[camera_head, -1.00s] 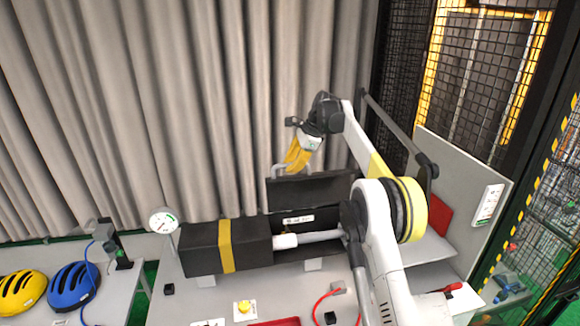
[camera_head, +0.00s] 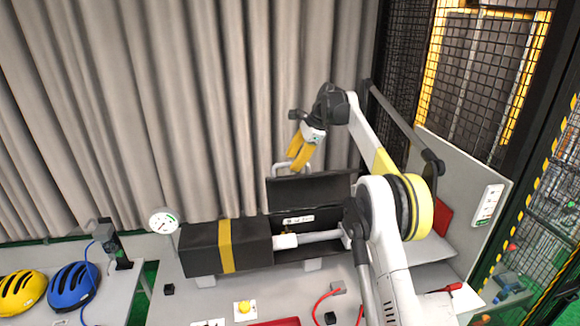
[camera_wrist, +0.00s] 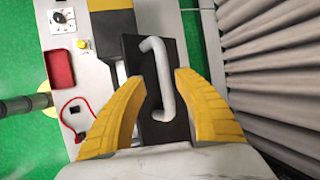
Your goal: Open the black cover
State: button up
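The black cover (camera_head: 310,190) stands raised at the back of the black box (camera_head: 200,246), and the box's inside shows in front of it. A pale handle (camera_head: 280,167) sits at the cover's upper left edge. In the wrist view the cover (camera_wrist: 130,60) is a dark panel with the curved white handle (camera_wrist: 161,75) on it. My gripper (camera_head: 294,162) is just above the handle, with its two yellow fingers apart. In the wrist view my gripper (camera_wrist: 160,78) has one finger on each side of the handle, with visible gaps. Nothing is held.
Inside the box lies a light rod (camera_head: 318,237). A round gauge (camera_head: 163,221) stands left of the box. A yellow button (camera_head: 244,307) and red cable (camera_head: 322,297) are in front. Yellow and blue helmets (camera_head: 72,286) lie far left. A grey curtain (camera_head: 180,110) hangs behind.

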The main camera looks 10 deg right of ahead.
jog(key=v, duration=0.5)
jog(key=shift+s, duration=0.1)
